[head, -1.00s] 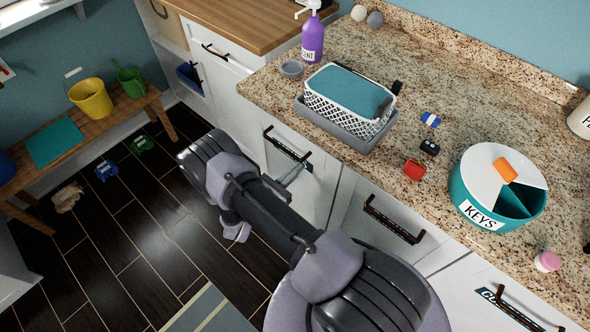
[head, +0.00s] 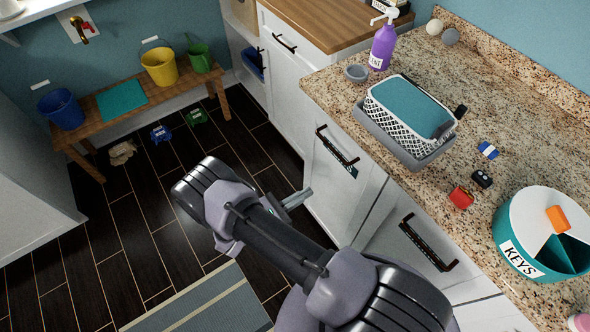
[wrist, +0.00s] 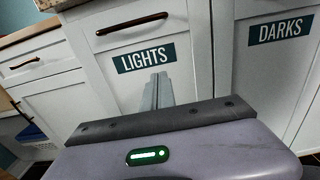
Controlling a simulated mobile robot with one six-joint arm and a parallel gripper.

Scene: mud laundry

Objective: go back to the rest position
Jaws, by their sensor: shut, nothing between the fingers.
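My gripper (head: 297,198) shows in the head view as grey fingers beyond my folded arm, low in front of the white cabinets. In the wrist view my gripper (wrist: 156,92) has its two fingers together, with nothing between them. The fingers point at the white front labelled LIGHTS (wrist: 143,58) and overlap it in the picture. I cannot tell how far they are from it.
A DARKS front (wrist: 280,30) is at right. A wooden bench (head: 88,107) stands at back left. The dark floor has a striped rug (head: 205,305) and several small items.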

